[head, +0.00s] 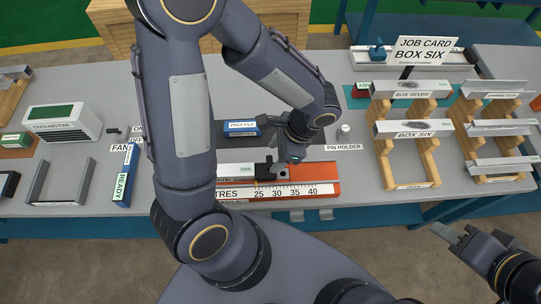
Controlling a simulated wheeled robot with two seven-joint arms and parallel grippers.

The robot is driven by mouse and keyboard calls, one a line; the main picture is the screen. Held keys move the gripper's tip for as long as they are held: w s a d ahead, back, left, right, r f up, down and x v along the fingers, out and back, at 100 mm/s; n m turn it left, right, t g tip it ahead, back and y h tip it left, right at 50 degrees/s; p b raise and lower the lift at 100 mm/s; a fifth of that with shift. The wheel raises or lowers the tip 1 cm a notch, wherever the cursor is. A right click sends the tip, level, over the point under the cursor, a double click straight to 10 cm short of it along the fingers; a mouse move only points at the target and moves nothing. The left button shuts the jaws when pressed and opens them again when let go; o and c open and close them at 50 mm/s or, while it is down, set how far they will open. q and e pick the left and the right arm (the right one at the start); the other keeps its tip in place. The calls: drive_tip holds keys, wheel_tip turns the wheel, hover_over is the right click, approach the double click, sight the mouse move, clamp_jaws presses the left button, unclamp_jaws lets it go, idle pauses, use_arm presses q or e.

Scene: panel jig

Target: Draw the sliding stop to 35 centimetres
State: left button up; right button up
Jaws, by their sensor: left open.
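The sliding stop (265,172) is a dark block on the orange-edged measuring jig (328,170), low in the middle of the head view. A thin yellow mark below it stands close to 25 on the white scale (284,192), left of the 35. My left gripper (285,160) is open, pointing down right at the stop's right part. I cannot tell whether its fingers touch the stop. My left arm hides the left part of the jig and scale. My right gripper (460,236) is open and empty beyond the table's front edge at lower right.
A blue prep file (241,128) lies behind the jig. A pin holder (345,131) stands to the right. Wooden racks (425,169) with labelled panels fill the right side. A blue READY block (126,178) and a grey cooling box (63,122) stand at left.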

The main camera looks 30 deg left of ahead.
sight(270, 161)
use_arm(q)
drive_tip(key=x, duration=0.6)
drive_tip(key=shift+s, duration=0.1)
drive_tip(key=shift+c, duration=0.4)
